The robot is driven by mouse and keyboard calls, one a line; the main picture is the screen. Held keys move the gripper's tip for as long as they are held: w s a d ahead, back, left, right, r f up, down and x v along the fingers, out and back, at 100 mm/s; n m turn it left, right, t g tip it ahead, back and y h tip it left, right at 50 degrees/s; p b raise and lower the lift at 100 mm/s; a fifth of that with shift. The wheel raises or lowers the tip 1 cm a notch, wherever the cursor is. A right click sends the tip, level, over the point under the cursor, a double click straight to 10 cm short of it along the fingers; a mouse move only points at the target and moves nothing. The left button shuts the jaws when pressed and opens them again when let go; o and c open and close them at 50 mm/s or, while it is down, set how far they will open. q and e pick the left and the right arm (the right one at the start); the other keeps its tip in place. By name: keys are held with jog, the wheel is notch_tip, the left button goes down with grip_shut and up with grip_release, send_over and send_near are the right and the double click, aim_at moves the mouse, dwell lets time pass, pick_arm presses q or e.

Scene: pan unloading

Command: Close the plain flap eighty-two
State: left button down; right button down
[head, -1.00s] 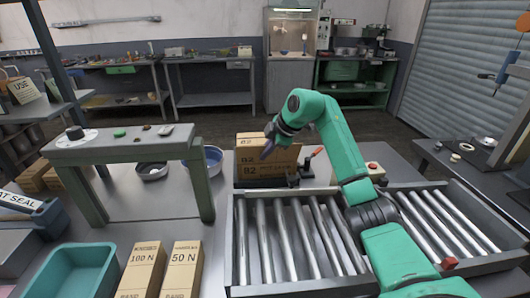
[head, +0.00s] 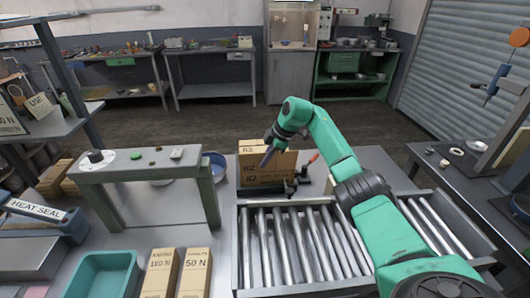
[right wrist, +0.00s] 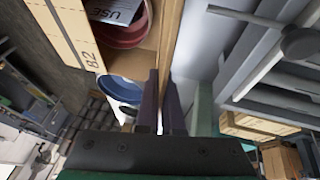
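The cardboard box (head: 270,178) marked 82 stands on the grey table behind the roller conveyor. In the head view my right gripper (head: 267,157) is at the upper front of the box, pointing down and left. In the right wrist view a tan panel marked 82 (right wrist: 88,55) shows at upper left. A thin tan cardboard edge (right wrist: 172,45) runs down toward the dark fingers of my right gripper (right wrist: 160,85). Which flaps stand up is hard to tell. My left gripper is not in view.
A green bench frame (head: 135,172) and a blue bowl (head: 215,163) stand left of the box. The rollers (head: 290,245) lie in front. Two weight boxes (head: 160,272) and a teal tray (head: 103,275) are at front left.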

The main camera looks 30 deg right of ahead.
jog(key=c, duration=1.1)
grip_release()
jog(key=shift+o, duration=0.2)
jog(key=shift+s+r, duration=0.1)
